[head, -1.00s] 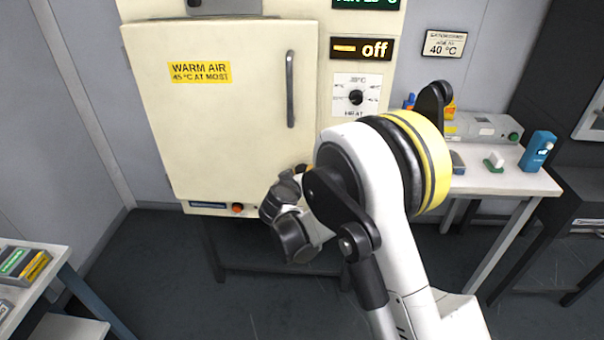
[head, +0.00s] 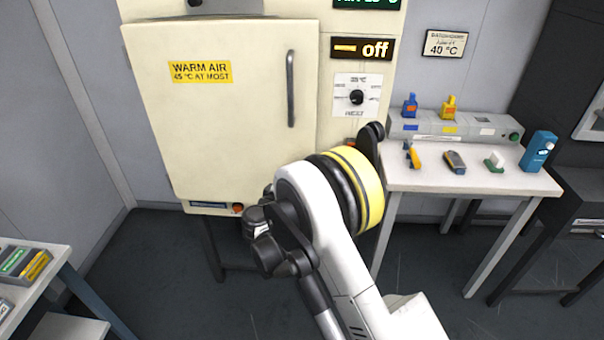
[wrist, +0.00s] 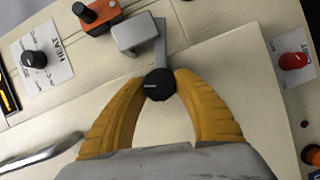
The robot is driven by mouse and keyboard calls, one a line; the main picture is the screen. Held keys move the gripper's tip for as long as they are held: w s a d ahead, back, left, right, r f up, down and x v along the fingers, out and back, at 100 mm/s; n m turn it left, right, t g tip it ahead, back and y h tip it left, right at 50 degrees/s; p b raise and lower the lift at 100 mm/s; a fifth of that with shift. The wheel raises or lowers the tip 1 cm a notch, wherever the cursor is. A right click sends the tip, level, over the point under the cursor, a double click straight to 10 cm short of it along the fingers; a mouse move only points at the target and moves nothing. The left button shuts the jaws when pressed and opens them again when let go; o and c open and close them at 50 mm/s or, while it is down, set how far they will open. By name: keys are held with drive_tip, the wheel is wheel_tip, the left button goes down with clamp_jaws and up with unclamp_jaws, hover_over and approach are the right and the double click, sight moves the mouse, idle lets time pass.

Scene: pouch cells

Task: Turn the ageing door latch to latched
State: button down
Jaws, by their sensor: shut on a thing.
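The ageing door (head: 235,130) is cream, bears a yellow "WARM AIR" label and looks closed in the head view. In the wrist view, the latch shows as a black round knob (wrist: 158,85) with a short grey bar (wrist: 161,42) rising from it. The bar lies beside a grey block (wrist: 136,34) on the cream front; I cannot tell whether they touch. My gripper (wrist: 160,90) has its yellow fingers on either side of the knob, shut on it. In the head view, my arm hides the latch and the fingertips.
A vertical door handle (head: 290,88) is near; it also shows in the wrist view (wrist: 38,154). A heat dial (wrist: 35,60), an orange block with a black knob (wrist: 98,14) and a red knob (wrist: 291,62) surround the latch. A bench (head: 450,182) with small items stands right.

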drive_tip(key=n+t, duration=0.1)
drive_tip(key=n, duration=0.2)
drive_tip(key=shift+n+h, duration=0.3)
drive_tip(key=shift+t, duration=0.3)
drive_tip(key=c, duration=0.9)
unclamp_jaws()
drive_tip(key=shift+d, duration=0.15)
drive_tip(key=v, duration=1.2)
drive_tip(key=shift+r, duration=0.1)
